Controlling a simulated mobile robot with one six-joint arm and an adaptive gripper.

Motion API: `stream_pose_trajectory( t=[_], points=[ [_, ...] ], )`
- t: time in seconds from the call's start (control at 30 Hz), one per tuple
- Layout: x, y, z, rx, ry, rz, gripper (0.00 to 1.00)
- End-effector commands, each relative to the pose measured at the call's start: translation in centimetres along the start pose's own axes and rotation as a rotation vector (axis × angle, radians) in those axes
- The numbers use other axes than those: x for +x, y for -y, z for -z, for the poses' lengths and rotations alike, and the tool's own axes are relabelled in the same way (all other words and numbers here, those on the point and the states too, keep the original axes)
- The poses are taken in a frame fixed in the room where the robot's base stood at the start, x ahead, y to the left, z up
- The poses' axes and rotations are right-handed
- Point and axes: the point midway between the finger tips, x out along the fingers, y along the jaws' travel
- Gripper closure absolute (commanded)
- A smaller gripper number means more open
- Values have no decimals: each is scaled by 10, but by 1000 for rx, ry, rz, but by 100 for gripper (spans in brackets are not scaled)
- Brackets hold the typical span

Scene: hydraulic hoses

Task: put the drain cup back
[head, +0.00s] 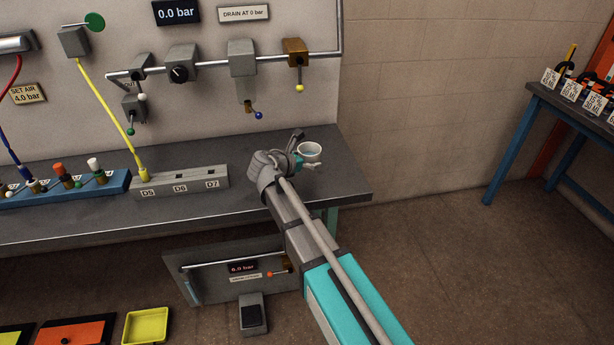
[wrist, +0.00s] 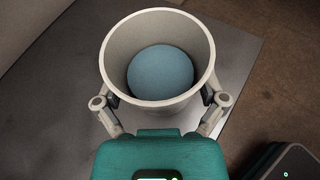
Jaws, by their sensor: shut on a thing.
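The drain cup (head: 309,149) is a small, pale, round cup with a blue inside bottom. It is near the right end of the grey bench (head: 345,184). In the wrist view the cup (wrist: 109,60) is seen from above, mouth up, with a blue disc or liquid in it. My gripper (wrist: 161,100) is shut on the cup, with one finger on each side of its wall. In the head view my gripper (head: 302,155) partly hides the cup's near side. I cannot tell whether the cup's base touches the bench.
A grey drain unit (head: 243,58) with a blue-tipped lever (head: 258,115) hangs on the panel, left of and above the cup. A sign (head: 244,13) reads "DRAIN AT 0 bar" and a display (head: 176,12) reads 0.0 bar. A socket block (head: 180,184) sits left of my arm.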

Motion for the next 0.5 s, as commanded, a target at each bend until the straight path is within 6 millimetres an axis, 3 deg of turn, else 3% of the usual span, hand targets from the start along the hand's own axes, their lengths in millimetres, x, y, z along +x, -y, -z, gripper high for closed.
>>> stream_pose_trajectory(
  t=[0.2,0.5],
  points=[
    [21,-10,17,0,0,1,64],
    [27,-13,20,0,0,1,64]
  ],
)
